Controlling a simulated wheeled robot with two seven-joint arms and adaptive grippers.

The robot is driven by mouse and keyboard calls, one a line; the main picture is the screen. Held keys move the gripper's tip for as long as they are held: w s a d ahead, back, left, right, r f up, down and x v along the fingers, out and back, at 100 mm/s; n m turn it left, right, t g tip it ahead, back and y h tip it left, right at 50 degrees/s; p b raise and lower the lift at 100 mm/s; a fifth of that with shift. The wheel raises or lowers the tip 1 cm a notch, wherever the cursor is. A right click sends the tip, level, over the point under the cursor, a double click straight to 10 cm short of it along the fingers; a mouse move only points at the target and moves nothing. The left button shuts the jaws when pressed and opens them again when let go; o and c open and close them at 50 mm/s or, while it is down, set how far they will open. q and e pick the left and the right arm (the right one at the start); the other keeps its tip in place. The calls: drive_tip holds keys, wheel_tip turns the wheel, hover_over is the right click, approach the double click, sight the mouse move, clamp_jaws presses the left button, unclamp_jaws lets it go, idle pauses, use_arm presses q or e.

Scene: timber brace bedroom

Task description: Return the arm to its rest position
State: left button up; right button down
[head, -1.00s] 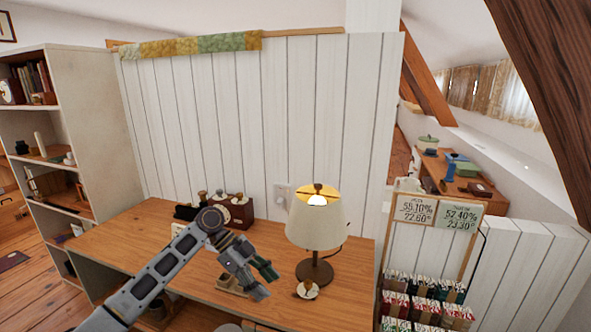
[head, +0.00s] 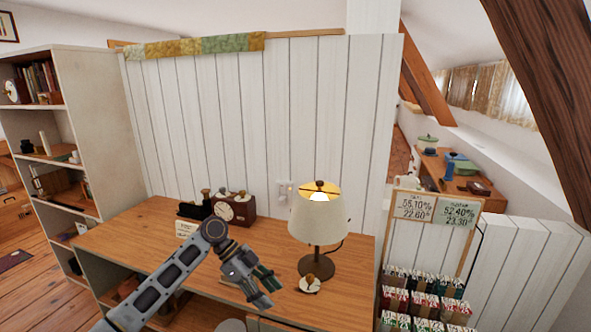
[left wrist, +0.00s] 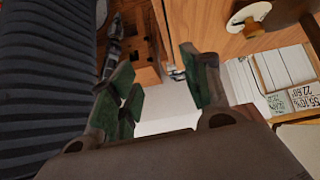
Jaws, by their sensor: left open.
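My left arm (head: 160,283) comes in from the lower left in the head view and reaches over the front part of the wooden desk (head: 140,222). My left gripper (head: 268,287) is open, with green finger pads, and points down to the right, in front of the lamp. In the left wrist view the fingers (left wrist: 165,88) are spread apart with nothing between them. My right gripper is in neither view.
A lit table lamp (head: 317,218) stands on the desk, with a small white and brown object (head: 310,284) at its foot. A dark red box with a dial (head: 234,211) stands at the back. A shelf unit (head: 105,130) is at left. Several small boxes (head: 425,292) fill a rack at right.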

use_arm(q)
drive_tip(key=s+d+f+n+t+y, duration=0.25)
drive_tip(key=s+f+n, duration=0.55)
drive_tip(key=s+f, duration=0.5)
drive_tip(key=s+a+f+n+t+y, duration=0.1)
drive_tip(key=s+a+n+t+y, duration=0.15)
drive_tip(key=s+a+n, duration=0.45)
drive_tip(key=s+a+n+t+y, duration=0.1)
drive_tip(key=s+a+n+y, duration=0.25)
drive_tip(key=s+a, duration=0.45)
drive_tip(key=a+f+p, duration=0.1)
drive_tip(key=a+f, duration=0.1)
drive_tip(key=f, duration=1.3)
drive_tip(key=a+f+p, duration=0.2)
drive_tip(key=f, duration=1.4)
drive_tip(key=s+a+f+g+p, duration=0.1)
drive_tip(key=s+a+f, duration=0.3)
drive_tip(key=s+f, duration=0.4)
drive_tip(key=s+a+f, duration=0.4)
drive_tip(key=s+f, duration=0.5)
drive_tip(key=s, duration=0.3)
drive_tip(key=shift+a+g+p, duration=0.15)
drive_tip(key=shift+g+p, duration=0.25)
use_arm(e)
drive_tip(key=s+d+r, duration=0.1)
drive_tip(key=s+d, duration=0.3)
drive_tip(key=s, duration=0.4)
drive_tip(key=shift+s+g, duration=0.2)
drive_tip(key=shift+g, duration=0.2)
